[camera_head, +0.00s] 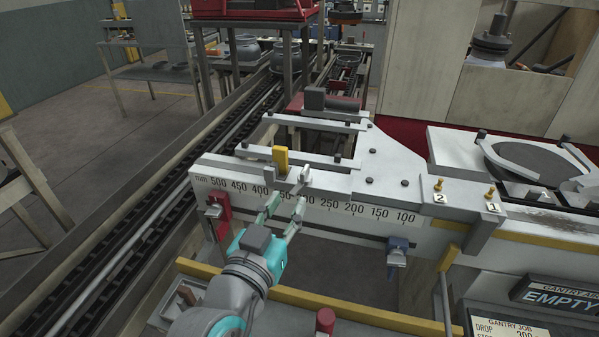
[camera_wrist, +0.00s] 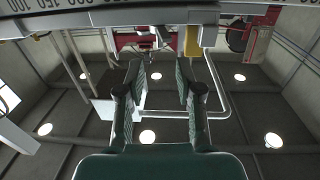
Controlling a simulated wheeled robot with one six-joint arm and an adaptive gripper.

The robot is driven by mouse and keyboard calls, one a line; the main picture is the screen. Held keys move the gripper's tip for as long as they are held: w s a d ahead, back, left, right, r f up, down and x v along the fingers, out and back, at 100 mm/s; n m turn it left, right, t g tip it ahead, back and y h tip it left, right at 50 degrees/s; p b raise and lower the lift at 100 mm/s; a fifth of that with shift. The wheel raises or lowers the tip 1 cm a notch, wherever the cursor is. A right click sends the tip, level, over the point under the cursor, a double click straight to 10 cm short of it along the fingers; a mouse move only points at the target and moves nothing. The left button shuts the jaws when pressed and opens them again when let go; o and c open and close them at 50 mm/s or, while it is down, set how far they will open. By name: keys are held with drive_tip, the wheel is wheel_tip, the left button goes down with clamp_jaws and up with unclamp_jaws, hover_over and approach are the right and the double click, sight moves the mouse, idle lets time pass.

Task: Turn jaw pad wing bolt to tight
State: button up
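My gripper (camera_head: 288,203) is open, its fingers pointing up at the front of the white scaled beam (camera_head: 240,187). The fingers also show open and apart in the wrist view (camera_wrist: 158,72), with nothing between them. Just beyond the fingertips, a small grey winged or lever-like part (camera_head: 300,179) sits on the beam beside a yellow upright block (camera_head: 280,158). The yellow block also shows in the wrist view (camera_wrist: 192,41). Two small brass-coloured bolts stand at the right, by label 2 (camera_head: 439,185) and label 1 (camera_head: 490,192). I cannot tell which part is the jaw pad wing bolt.
A red clamp (camera_head: 218,212) and a blue-grey clamp (camera_head: 398,250) hang on the beam's front. A yellow rail (camera_head: 340,310) runs below. A round dark fixture (camera_head: 535,160) lies at the right. A chain conveyor (camera_head: 110,260) runs along the left.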

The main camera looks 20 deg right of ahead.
sight(301, 178)
drive_tip(key=x, duration=0.9)
drive_tip(key=shift+w, duration=0.1)
clamp_jaws()
